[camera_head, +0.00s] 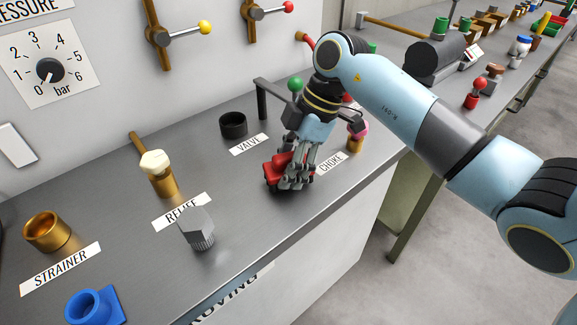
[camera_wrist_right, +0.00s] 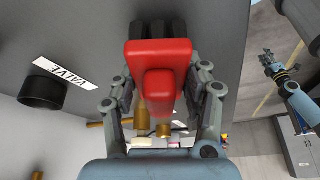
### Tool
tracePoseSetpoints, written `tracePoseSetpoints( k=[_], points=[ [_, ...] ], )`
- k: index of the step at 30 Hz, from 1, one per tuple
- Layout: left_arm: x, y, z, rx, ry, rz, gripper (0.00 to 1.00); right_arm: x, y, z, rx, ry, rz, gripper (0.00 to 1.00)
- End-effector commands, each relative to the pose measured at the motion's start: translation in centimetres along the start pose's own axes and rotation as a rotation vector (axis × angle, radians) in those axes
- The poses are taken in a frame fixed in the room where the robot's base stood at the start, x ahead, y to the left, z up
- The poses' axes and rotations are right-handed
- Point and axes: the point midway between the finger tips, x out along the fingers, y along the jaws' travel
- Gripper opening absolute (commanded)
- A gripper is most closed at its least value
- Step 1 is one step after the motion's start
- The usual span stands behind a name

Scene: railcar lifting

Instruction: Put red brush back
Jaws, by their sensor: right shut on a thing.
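The red brush (camera_head: 276,170) is held in my right gripper (camera_head: 292,178), low over the grey bench between the VALVE and CHOKE labels. In the right wrist view the red brush (camera_wrist_right: 158,55) sits between the two fingers of my right gripper (camera_wrist_right: 160,95), with dark bristles at its top edge. I cannot tell whether the brush touches the bench. My left gripper (camera_wrist_right: 270,66) shows small at the right of the wrist view, over the floor, and its finger state is unclear. It is outside the head view.
A black ring (camera_head: 233,125) stands by the VALVE label (camera_head: 249,144). A brass fitting with a cream knob (camera_head: 157,172), a grey knob (camera_head: 197,230), a brass cup (camera_head: 47,232) and a blue part (camera_head: 93,307) stand to the left. The bench front between the grey knob and the brush is clear.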

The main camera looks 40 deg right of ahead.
Motion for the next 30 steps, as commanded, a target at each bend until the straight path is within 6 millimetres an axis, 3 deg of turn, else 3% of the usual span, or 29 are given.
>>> tracePoseSetpoints(
  k=[13,14,18,30],
  points=[
    [0.03,0.00,0.18,0.000,-0.003,0.000,0.40,0.98,0.03,0.45,0.000,0.000,0.002,0.06],
    [0.02,0.00,0.18,0.000,-0.003,0.000,0.40,0.97,0.03,0.45,-0.001,0.000,0.002,0.49],
    [0.00,0.00,0.20,0.000,-0.003,0.000,0.40,0.94,0.03,0.44,-0.001,0.000,0.002,0.68],
    [-0.04,-0.01,0.22,0.000,-0.004,0.000,0.40,0.04,0.11,0.38,-0.002,-0.001,0.005,0.70]
  ],
)
